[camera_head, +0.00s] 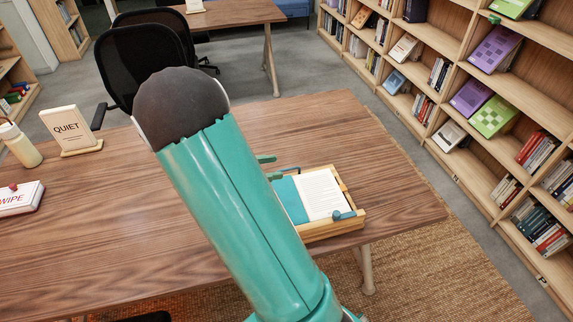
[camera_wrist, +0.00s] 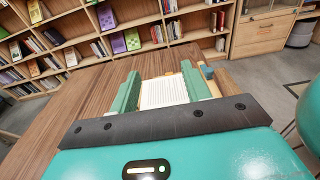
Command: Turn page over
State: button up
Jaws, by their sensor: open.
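An open book shows a printed white page (camera_head: 322,194) and a teal part (camera_head: 288,199) to its left. It rests on a wooden book stand (camera_head: 336,229) near the table's right end. Blue clips sit at the stand's edges, one at the lower right (camera_head: 344,215). My gripper is mostly hidden behind my arm in the head view, with a green fingertip showing beside the stand. In the wrist view my gripper (camera_wrist: 163,92) is open, its two green fingers apart, with the page (camera_wrist: 163,92) visible between them. I cannot tell whether the fingers touch the book.
The wooden table (camera_head: 100,235) has free room around the stand. A QUIET sign (camera_head: 68,128), a bottle (camera_head: 20,145) and a WIPE box (camera_head: 18,199) stand at the left. A black chair (camera_head: 140,60) is behind the table. Bookshelves (camera_head: 470,90) line the right.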

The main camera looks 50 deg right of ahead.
jog(key=v, duration=0.6)
jog(key=shift+w+a, duration=0.2)
jog(key=shift+a, duration=0.2)
jog(key=shift+r, duration=0.1)
jog(key=s+a+r+m+t+y, duration=0.6)
jog(key=a+t+y, duration=0.1)
jog(key=a, duration=0.1)
jog(key=s+a+r+m+t+y, duration=0.5)
jog(key=s+a+r+t+y, duration=0.1)
jog(key=a, duration=0.3)
jog(key=shift+a+r+m+t+y, duration=0.4)
jog(key=shift+r+t+y, duration=0.3)
jog(key=shift+r+y, duration=0.1)
jog(key=shift+d, duration=0.15)
